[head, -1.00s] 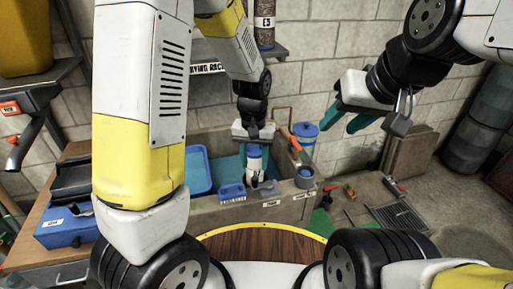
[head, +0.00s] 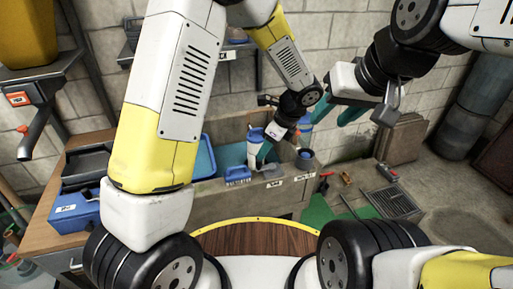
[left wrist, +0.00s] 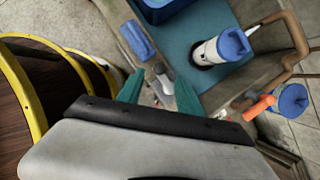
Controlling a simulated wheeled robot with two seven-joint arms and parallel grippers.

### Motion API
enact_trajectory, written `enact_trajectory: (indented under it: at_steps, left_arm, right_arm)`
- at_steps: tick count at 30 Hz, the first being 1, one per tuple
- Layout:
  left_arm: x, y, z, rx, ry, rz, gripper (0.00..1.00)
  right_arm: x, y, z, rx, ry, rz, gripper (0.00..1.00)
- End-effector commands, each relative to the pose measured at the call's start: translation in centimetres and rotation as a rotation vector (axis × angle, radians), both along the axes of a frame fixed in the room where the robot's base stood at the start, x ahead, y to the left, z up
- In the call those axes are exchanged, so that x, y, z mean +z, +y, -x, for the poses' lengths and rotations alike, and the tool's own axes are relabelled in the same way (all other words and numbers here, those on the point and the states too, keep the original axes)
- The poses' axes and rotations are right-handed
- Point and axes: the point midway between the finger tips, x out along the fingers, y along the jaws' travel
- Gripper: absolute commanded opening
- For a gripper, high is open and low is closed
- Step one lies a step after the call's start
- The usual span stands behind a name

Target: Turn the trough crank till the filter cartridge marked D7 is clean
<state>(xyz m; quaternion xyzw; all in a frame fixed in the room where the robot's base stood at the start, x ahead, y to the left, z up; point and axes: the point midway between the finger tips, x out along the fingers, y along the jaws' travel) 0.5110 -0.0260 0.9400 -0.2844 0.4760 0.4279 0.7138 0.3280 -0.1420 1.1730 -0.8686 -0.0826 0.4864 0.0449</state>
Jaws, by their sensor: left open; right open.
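The filter cartridge (head: 254,142), white with blue ends, stands in the trough (head: 238,197). In the left wrist view the cartridge (left wrist: 222,48) looks upright and apart from my fingers; its mark is not readable. The trough crank (left wrist: 292,32) is a bent brown bar with an orange handle (left wrist: 258,107), right of the cartridge there; in the head view my left gripper mostly hides it. My left gripper (head: 264,155) is open and empty beside the cartridge, and its teal fingers (left wrist: 158,92) show apart. My right gripper (head: 340,112) is open and empty in the air, right of the trough.
A blue tray (head: 204,158) lies at the left. A workbench with a blue box (head: 75,212) stands further left. Tools and a drain grate (head: 392,202) lie on the floor right.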

Motion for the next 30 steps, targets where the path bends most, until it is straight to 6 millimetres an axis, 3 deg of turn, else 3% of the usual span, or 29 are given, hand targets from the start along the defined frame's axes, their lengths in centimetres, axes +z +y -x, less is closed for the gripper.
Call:
enact_trajectory:
  at_steps: [12,24,30]
  left_arm:
    - [-5.7,2.2,-1.0,0.007,0.002,0.001,0.43]
    - [-6.6,2.5,-1.2,0.008,0.0,0.002,0.43]
    - [-6.6,2.5,-1.2,0.008,-0.001,0.003,0.06]
  right_arm:
    - [0.0,0.0,0.0,0.0,0.0,0.0,0.43]
    - [0.0,0.0,0.0,0.0,0.0,0.0,0.43]
    - [0.0,0.0,0.0,0.0,0.0,0.0,0.43]
